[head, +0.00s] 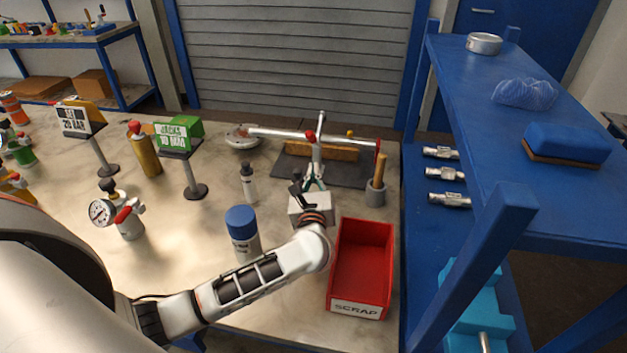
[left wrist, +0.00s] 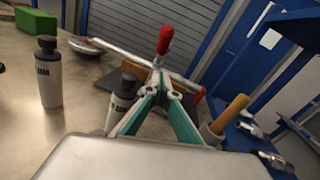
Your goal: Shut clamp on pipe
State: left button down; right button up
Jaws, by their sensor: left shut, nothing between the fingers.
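A pale pipe (head: 280,133) with a red end disc lies across the back of the bench. It also shows in the left wrist view (left wrist: 112,50). The clamp sits near the pipe's middle, with a red-tipped handle (head: 310,137) standing up. The red handle (left wrist: 165,40) is upright in the left wrist view, and a pale bar slants up to the right behind it. My left gripper (head: 316,170) is shut and empty. Its teal fingers meet at the tips (left wrist: 165,88), just in front of the clamp; contact is unclear. The fingers hide the lower clamp. My right gripper is out of view.
A red scrap bin (head: 361,265) stands right of my left arm. A blue-capped bottle (head: 243,232) and a smaller grey bottle (head: 249,186) stand left. A wooden-handled tool in a holder (head: 376,195) is close right. A blue shelf (head: 570,205) bounds the right.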

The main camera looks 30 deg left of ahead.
aim_at(313, 142)
pick_arm(q)
jog(key=w, duration=0.1)
jog(key=w+a+r+p, duration=0.1)
jog(key=w, duration=0.1)
jog(key=w+a+r, duration=0.1)
jog(key=shift+w+a+r, duration=0.1)
jog(key=shift+w+a, duration=0.05)
jog(key=shift+a, duration=0.05)
jog(key=shift+w+a+r, duration=0.25)
jog(key=shift+w, duration=0.05)
jog(key=shift+w, duration=0.15)
